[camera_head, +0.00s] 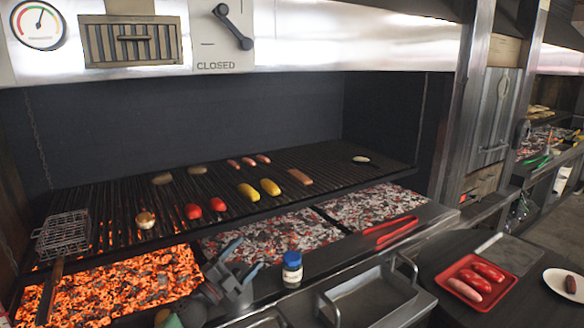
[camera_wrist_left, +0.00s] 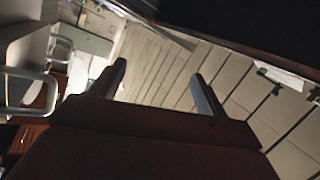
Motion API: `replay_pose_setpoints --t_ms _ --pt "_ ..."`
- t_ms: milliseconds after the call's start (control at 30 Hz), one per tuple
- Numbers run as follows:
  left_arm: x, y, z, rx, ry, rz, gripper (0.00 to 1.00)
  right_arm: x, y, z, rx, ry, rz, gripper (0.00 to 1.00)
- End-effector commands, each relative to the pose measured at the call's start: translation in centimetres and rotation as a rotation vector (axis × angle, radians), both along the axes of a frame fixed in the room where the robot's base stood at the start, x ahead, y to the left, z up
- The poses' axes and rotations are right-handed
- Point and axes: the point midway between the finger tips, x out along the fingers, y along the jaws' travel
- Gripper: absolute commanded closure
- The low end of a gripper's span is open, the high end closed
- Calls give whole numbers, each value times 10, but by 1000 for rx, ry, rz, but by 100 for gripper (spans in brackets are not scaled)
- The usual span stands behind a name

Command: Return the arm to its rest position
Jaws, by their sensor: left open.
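My left gripper (camera_head: 250,254) is low in the head view, in front of the grill's front edge and just left of a blue-capped jar (camera_head: 292,269). Its two blue-grey fingers are apart with nothing between them. In the left wrist view the open fingers (camera_wrist_left: 158,70) point over a tiled floor, with no object between them. My left arm comes in from the bottom and is mostly out of the picture. My right gripper does not show in either view.
The grill grate (camera_head: 330,165) holds sausages, red and yellow peppers and other food. Glowing coals (camera_head: 130,285) lie below at left. Red tongs (camera_head: 390,232) rest on the front ledge. A metal tray (camera_head: 372,281) and a red meat tray (camera_head: 510,284) stand at right.

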Motion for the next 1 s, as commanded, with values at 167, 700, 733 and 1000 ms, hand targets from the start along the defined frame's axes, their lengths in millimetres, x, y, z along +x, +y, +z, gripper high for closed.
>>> replay_pose_setpoints --t_ms 167,700,733,1000 --pt "-24 26 -28 -211 158 197 25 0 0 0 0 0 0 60" --pt "-167 101 -192 -551 931 759 25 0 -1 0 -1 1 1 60" --pt "-180 103 -202 -557 985 784 25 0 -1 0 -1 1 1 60" --pt "-294 103 -264 -543 1416 932 25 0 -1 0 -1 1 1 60"
